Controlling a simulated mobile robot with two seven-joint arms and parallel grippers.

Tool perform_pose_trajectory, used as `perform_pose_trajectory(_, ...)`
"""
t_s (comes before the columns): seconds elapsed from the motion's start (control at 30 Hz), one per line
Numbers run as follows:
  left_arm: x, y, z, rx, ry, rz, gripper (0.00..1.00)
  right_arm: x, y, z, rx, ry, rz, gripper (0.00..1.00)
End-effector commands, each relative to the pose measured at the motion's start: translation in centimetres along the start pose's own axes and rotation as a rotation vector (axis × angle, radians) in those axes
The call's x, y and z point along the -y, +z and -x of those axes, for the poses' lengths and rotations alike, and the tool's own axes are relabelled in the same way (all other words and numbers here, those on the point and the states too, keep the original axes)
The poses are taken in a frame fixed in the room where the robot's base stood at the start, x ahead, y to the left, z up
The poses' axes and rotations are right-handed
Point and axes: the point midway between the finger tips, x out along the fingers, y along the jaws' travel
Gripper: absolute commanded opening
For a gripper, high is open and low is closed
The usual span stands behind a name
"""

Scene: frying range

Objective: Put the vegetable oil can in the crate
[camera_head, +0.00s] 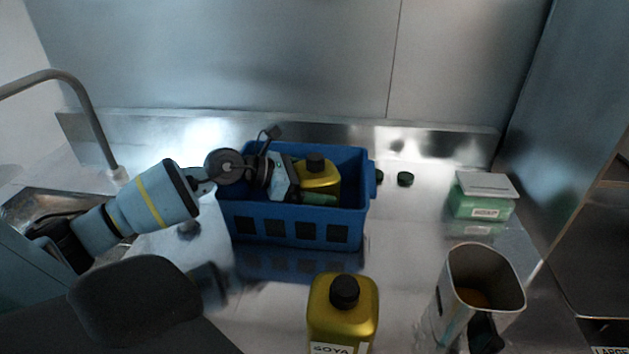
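A blue crate (290,226) stands on the steel counter near the back wall. A yellow-gold can with a dark cap (318,176) is inside the crate, toward its right end; its label is hidden. My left gripper (304,190) reaches over the crate's left side and is down at this can. Its fingers are small and dark against the can, so I cannot tell whether they hold it. A second yellow-gold can (342,312), upright with a black cap and a label reading SOYA, stands on the counter in front of the crate. My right gripper does not show.
An open metal container (484,278) with something orange inside stands at the front right. A green box with a pale top (482,196) is at the back right. A sink tap (92,122) is at left.

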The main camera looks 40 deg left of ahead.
Motion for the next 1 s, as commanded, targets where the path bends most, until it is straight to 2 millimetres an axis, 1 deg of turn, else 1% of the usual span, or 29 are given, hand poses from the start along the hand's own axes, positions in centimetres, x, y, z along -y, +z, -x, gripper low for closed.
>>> perform_pose_trajectory(0.27, 0.0, 0.3, 0.3, 0.000, 0.001, -0.001, 1.00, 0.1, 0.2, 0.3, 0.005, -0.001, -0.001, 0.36)
perform_pose_trajectory(0.37, -0.1, 0.1, 1.0, -0.002, 0.001, 0.001, 1.00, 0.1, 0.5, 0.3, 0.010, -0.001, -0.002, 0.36)
perform_pose_trajectory(0.5, 0.0, 0.0, 2.6, -0.007, 0.000, 0.000, 1.00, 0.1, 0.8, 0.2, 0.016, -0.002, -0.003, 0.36)
perform_pose_trajectory(0.73, 0.0, 0.1, 4.8, -0.004, 0.000, 0.001, 1.00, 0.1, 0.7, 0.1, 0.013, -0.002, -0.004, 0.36)
perform_pose_trajectory(1.0, 0.0, 0.3, 6.7, -0.001, -0.001, 0.002, 1.00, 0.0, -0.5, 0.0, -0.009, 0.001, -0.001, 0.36)
